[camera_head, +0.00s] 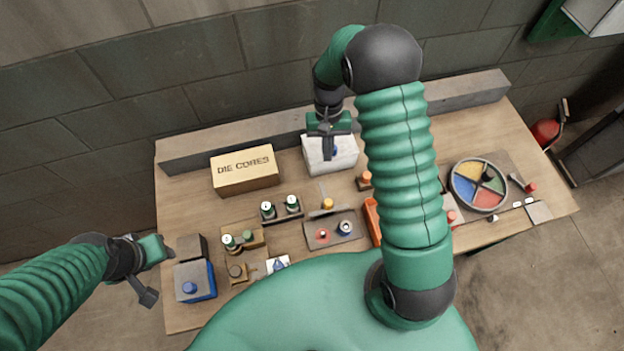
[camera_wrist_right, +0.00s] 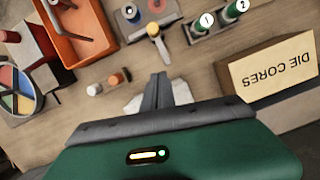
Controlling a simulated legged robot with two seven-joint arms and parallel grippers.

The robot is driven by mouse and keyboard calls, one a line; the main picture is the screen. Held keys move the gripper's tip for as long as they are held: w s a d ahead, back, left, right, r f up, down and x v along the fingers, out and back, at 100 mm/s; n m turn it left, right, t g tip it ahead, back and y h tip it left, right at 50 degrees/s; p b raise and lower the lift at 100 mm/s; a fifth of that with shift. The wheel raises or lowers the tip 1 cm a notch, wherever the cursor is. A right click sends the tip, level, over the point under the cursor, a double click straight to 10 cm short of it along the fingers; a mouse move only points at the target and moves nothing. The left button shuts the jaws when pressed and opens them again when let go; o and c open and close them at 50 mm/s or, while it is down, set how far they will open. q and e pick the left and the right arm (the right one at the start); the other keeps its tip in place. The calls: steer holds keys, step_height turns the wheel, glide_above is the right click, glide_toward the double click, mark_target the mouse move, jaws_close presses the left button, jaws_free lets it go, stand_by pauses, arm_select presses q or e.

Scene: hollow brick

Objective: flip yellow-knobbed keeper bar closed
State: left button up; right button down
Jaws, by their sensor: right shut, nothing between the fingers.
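The yellow-knobbed keeper bar (camera_head: 328,204) sits near the middle of the bench, with a light-coloured bar reaching from the knob toward the back. It also shows in the right wrist view (camera_wrist_right: 154,30), with the bar pointing toward my right gripper (camera_wrist_right: 157,82). In the head view, my right gripper (camera_head: 328,147) hangs over the white box, behind the keeper bar and apart from it. Its fingers are together and empty. My left gripper (camera_head: 147,292) is at the bench's left edge, away from the bar; its jaw opening is unclear.
A DIE CORES box (camera_head: 245,170) and green numbered cylinders (camera_head: 292,204) stand left of the bar. A white box (camera_head: 343,158) is under my right gripper. An orange tray (camera_head: 372,220) lies to the right, partly hidden by my arm. A coloured round tray (camera_head: 464,182) is farther right.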

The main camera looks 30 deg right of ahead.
steer(key=shift+s+a, duration=0.1)
steer(key=p, duration=0.3)
glide_toward(325, 195)
steer(key=shift+s+f, duration=1.35)
steer(key=shift+f, duration=1.15)
steer(key=shift+a, duration=0.2)
